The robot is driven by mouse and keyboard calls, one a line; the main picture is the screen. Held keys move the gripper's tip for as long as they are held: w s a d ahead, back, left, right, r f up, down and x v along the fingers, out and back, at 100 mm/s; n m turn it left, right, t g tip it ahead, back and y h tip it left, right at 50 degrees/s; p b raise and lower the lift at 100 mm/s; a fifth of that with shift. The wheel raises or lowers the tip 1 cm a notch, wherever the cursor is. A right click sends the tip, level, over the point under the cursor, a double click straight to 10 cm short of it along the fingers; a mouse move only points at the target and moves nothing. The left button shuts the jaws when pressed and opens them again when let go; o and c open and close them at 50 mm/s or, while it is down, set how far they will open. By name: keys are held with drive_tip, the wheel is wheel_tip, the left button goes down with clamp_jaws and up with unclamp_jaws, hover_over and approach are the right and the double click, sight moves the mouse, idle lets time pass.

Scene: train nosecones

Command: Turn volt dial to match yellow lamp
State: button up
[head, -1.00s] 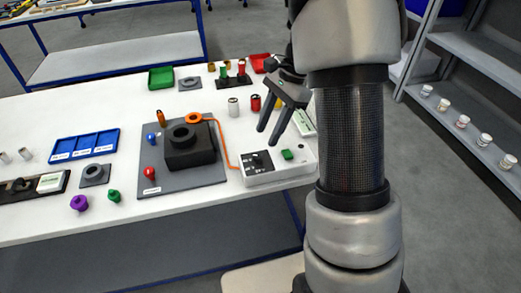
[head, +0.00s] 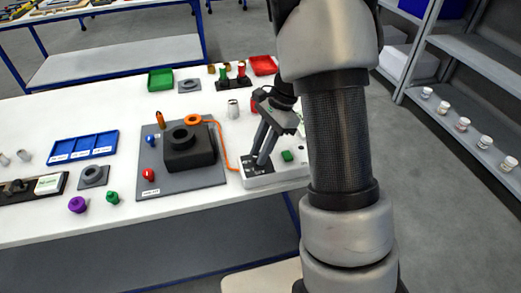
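A white box (head: 285,176) with a dark panel stands near the table's front edge, with a green button (head: 287,155) on its top. My gripper (head: 261,161) points down over the dark panel, at the place of the dial. A finger gap shows, but whether the fingers touch or hold the dial I cannot tell. The dial, its markings and its setting are hidden or too small to read. I cannot make out a yellow lamp. My arm covers the box's right end.
An orange cable runs from an orange ring (head: 193,120) to the box. A grey board (head: 207,177) with a black block (head: 190,152) lies to the left.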

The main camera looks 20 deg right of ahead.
clamp_jaws()
drive_tip(key=n+p, duration=0.1)
drive_tip(key=n, duration=0.1)
drive_tip(key=n+g, duration=0.1)
drive_tip(key=n+g+h+p, duration=0.1)
drive_tip(key=n, duration=0.1)
drive_tip(key=shift+w+a+r+n+p, duration=0.15)
drive_tip(key=shift+w+n+p, duration=0.1)
drive_tip(key=shift+n+p, duration=0.05)
drive_tip(key=n+h, duration=0.1)
drive_tip(key=n, duration=0.2)
drive_tip(key=n+g+h+p, duration=0.1)
drive_tip(key=n, duration=0.2)
drive_tip(key=shift+w+a, duration=0.15)
drive_tip(key=shift+a, duration=0.05)
drive_tip(key=shift+p, duration=0.3)
drive_tip(key=o, duration=1)
unclamp_jaws()
drive_tip(key=p+v, duration=0.1)
drive_tip(key=v, duration=1.6)
drive_tip(key=shift+w+a, duration=0.15)
drive_tip(key=shift+r, duration=0.15)
